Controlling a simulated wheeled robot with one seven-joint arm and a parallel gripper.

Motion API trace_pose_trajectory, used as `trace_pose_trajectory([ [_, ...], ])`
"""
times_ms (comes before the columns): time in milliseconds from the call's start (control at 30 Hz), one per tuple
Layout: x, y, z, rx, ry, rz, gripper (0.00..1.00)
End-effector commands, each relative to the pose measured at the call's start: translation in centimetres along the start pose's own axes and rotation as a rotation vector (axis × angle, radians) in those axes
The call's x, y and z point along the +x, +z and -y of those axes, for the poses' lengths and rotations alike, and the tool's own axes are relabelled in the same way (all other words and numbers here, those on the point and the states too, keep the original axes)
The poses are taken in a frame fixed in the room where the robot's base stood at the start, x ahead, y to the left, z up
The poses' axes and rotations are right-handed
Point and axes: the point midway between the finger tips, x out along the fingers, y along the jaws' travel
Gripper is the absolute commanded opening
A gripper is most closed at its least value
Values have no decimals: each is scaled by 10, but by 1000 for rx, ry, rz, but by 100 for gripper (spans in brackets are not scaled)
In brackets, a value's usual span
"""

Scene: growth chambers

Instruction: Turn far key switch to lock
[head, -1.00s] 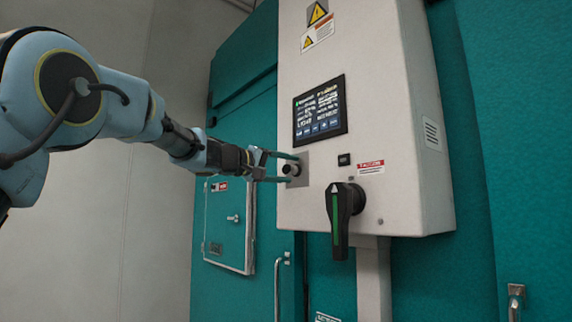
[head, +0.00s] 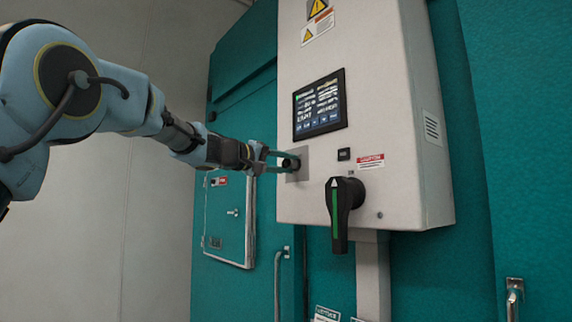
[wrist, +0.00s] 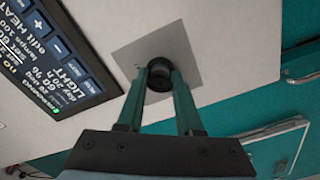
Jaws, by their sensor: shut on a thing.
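The key switch (head: 291,163) is a dark round knob on a small grey square plate (wrist: 187,43), low on the left side of the white control box (head: 375,120). It also shows in the wrist view (wrist: 160,82), between my fingertips. My gripper (head: 281,159) reaches it from the left, with its two green fingers closed on the knob's sides. In the wrist view my gripper (wrist: 159,88) has one finger on each side of the knob. The knob's exact turn and any position marks cannot be made out.
A lit display (head: 320,104) sits above the switch. A black rotary handle (head: 340,212) with a green stripe hangs to the lower right.

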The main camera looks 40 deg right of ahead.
Motion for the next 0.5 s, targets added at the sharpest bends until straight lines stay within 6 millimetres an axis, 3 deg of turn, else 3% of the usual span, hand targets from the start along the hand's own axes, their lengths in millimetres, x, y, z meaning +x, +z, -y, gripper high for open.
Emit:
trace_pose_trajectory([
  [500,0,0,2,-126,-1,-1,0],
])
